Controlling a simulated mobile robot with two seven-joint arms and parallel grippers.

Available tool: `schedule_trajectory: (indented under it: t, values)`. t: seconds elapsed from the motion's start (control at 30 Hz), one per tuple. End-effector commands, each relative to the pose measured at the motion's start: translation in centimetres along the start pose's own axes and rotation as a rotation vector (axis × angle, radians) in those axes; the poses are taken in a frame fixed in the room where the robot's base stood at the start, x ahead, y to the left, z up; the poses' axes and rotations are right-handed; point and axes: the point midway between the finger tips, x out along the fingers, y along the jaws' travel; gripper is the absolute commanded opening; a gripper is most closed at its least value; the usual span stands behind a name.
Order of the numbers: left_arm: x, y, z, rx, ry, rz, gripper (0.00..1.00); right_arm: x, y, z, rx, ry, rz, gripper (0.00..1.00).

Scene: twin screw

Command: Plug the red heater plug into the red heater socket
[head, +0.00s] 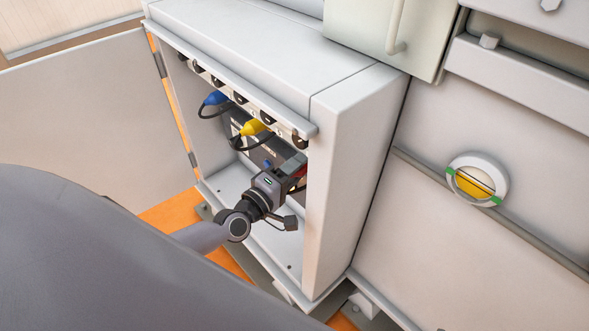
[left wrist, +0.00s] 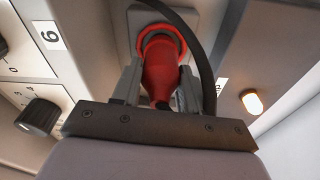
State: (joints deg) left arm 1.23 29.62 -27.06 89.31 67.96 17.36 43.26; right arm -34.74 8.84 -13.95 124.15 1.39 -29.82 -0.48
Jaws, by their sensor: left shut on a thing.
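My left gripper (head: 292,174) reaches into the open grey cabinet and is shut on the red heater plug. In the left wrist view the red plug (left wrist: 160,75) sits between the two fingers (left wrist: 160,88) of the gripper. Its front end is at the red ring of the red socket (left wrist: 168,32) on a grey plate. Plug and socket look lined up and touching, but how deep the plug sits cannot be told. A black cable (left wrist: 200,40) passes beside the socket. In the head view the gripper mostly hides the plug. My right gripper is not in view.
A blue plug (head: 215,98) and a yellow plug (head: 252,128) with black cables are at the cabinet's upper left. The cabinet's right wall (head: 345,175) stands close beside my gripper. The left wrist view shows a black knob (left wrist: 38,117) and a lit amber lamp (left wrist: 252,102).

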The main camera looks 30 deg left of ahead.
Motion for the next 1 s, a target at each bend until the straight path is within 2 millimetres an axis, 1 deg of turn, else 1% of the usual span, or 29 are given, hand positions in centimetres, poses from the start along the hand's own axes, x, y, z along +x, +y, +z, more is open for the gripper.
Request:
schedule_trajectory:
  t: [0.3, 0.33, 0.37, 0.4, 0.67, 0.77, 0.87, 1.0]
  values:
    - [0.7, 0.1, 0.0, 0.001, 0.001, 0.002, 0.17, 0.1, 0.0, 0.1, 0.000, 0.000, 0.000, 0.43]
    - [0.7, 0.1, 0.0, 0.001, 0.001, 0.002, 0.50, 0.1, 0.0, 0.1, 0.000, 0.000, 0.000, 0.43]
    - [0.7, 0.1, 0.0, 0.001, 0.001, 0.002, 0.60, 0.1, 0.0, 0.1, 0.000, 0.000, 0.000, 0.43]
    - [0.7, 0.1, 0.0, 0.001, 0.001, 0.002, 0.73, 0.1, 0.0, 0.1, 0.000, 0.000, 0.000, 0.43]
    - [0.6, 0.0, 0.1, 0.001, 0.000, -0.001, 0.73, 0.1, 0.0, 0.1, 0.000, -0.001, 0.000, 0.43]
    - [0.3, 0.0, 0.1, 0.001, 0.000, -0.002, 0.73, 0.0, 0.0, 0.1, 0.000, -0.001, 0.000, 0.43]
    - [-0.6, 0.0, 0.1, 0.001, -0.001, -0.002, 0.73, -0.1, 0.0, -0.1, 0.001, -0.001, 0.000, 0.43]
    - [-2.6, 0.0, 0.1, 0.002, -0.001, -0.003, 0.73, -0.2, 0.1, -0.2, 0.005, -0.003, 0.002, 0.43]
